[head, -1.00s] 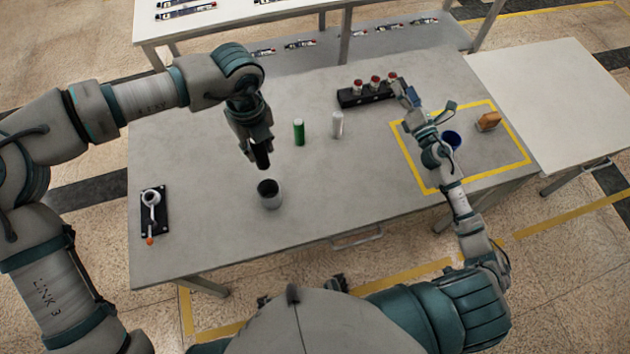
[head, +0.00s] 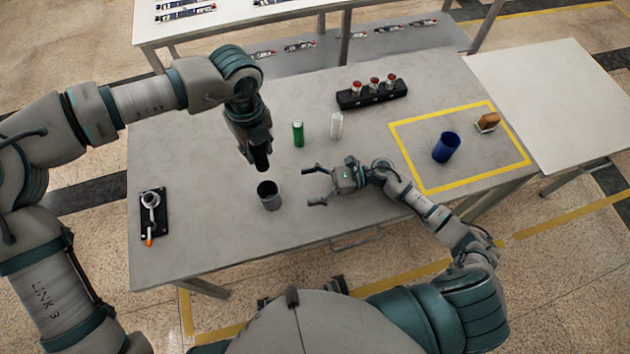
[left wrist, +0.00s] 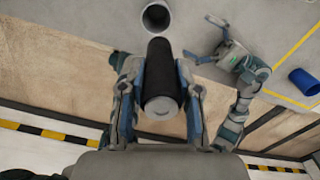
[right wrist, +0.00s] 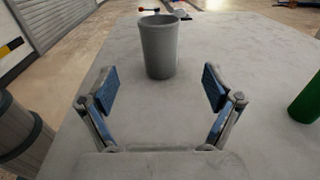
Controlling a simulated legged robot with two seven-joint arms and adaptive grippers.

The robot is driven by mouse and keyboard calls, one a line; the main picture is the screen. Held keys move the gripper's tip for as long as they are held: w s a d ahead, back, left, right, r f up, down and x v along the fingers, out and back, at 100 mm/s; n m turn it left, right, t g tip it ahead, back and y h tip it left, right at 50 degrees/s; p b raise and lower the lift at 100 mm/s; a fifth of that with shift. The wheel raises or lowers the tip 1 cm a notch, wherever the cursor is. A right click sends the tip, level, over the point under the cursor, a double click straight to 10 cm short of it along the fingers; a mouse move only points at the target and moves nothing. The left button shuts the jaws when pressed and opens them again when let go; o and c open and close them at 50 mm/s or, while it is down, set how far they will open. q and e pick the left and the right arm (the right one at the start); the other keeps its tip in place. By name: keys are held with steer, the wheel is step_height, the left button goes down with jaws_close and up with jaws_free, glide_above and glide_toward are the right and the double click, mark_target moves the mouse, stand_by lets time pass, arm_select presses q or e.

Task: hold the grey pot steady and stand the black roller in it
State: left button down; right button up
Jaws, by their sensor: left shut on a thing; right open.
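The grey pot (head: 270,197) stands upright on the grey table, its dark mouth facing up. It also shows in the right wrist view (right wrist: 160,48) and in the left wrist view (left wrist: 157,19). My left gripper (head: 258,150) is shut on the black roller (left wrist: 162,85) and holds it above and just behind the pot, apart from it. In the head view the roller's lower end (head: 261,161) shows below the fingers. My right gripper (head: 312,186) is open and empty, to the right of the pot, its fingers pointing at it. The right wrist view shows the pot ahead, between and beyond the fingertips (right wrist: 160,88).
A green cylinder (head: 298,133) and a white cylinder (head: 336,126) stand behind the pot. A black block with red-topped parts (head: 372,94) is further back. A blue cup (head: 446,147) and a brown block (head: 487,122) sit in the yellow-taped square. A black fixture (head: 152,216) is at left.

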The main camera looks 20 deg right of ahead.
glide_above(268, 194)
steer(key=s, duration=0.2)
steer(key=shift+s+d+r, duration=0.1)
steer(key=shift+s+d, duration=0.1)
steer(key=shift+d, duration=0.2)
steer(key=shift+a, duration=0.3)
steer(key=c, duration=1.2)
